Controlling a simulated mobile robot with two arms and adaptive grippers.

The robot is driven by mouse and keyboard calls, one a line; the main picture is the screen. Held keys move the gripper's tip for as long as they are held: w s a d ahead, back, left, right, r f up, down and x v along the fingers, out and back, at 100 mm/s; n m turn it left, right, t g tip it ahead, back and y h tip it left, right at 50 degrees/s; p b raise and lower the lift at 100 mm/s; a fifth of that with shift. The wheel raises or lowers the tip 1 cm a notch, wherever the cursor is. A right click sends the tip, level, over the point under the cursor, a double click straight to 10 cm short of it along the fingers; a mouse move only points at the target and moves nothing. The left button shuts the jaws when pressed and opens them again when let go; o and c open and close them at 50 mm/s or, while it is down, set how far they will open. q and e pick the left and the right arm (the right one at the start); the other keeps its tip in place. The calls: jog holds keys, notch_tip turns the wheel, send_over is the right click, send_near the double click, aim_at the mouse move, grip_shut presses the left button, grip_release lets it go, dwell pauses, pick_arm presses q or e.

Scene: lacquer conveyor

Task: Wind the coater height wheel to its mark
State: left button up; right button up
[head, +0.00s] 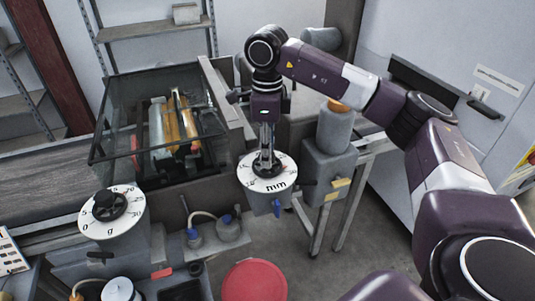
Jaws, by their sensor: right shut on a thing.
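The coater height wheel (283,182) is a white round dial marked "mm", on the front of the machine at the centre of the head view. My right gripper (267,160) comes down on it from above and is shut on the dark hub at its middle. The gripper hides part of the hub and the scale, and I cannot read the setting or make out the mark. My left gripper is out of view.
A second white dial (126,221) marked "g" with a black knob stands at the left. Behind is a coater with rollers (176,125) under a dark-framed clear guard (110,150). A red round lid (254,280) is in front. A grey motor box (328,160) stands close right of the wheel.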

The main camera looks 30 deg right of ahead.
jog(key=shift+m, duration=0.9)
jog(key=shift+r, duration=0.1)
jog(key=o, duration=1.2)
jog(key=shift+c, duration=0.2)
jog(key=shift+r, duration=0.1)
notch_tip(320, 180, up, 12)
